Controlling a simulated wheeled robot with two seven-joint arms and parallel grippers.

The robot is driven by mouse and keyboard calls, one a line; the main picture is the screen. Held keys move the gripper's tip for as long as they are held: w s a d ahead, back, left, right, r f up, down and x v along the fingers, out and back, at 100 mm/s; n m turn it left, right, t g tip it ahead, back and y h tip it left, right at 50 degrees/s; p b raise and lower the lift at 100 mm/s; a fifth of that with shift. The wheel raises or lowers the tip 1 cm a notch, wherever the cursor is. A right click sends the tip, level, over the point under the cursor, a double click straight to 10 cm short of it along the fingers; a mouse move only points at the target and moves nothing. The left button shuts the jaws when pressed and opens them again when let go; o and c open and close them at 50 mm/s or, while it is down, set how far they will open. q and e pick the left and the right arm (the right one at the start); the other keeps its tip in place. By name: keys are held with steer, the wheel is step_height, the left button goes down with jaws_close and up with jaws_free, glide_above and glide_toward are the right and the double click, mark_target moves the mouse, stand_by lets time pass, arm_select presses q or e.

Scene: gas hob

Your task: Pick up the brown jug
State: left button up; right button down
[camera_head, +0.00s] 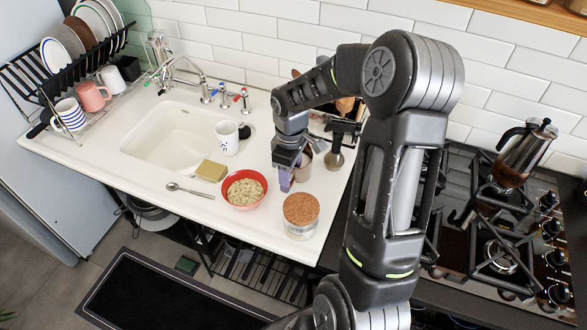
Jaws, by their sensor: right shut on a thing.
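The brown jug (303,168) stands upright at the right part of the white counter, partly hidden behind my right gripper. My right gripper (286,178) points down at the jug's left side and is shut on it. The fingers cover that side of the jug, so the exact hold is hidden. I cannot tell whether the jug's base touches the counter. My left gripper is not in view.
A red bowl of oats (244,189) and a jar with a brown top (300,214) stand close in front. A white mug (227,138), a sponge (211,170) and a spoon (189,190) lie left. The gas hob (475,238) with a moka pot (522,152) is right.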

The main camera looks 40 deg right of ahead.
stand_by(0.4)
steer(key=shift+w+r, duration=0.15)
steer(key=shift+r, duration=0.15)
step_height(320, 180, up, 9)
steer(key=shift+r+b, duration=0.2)
steer(key=shift+b, duration=0.4)
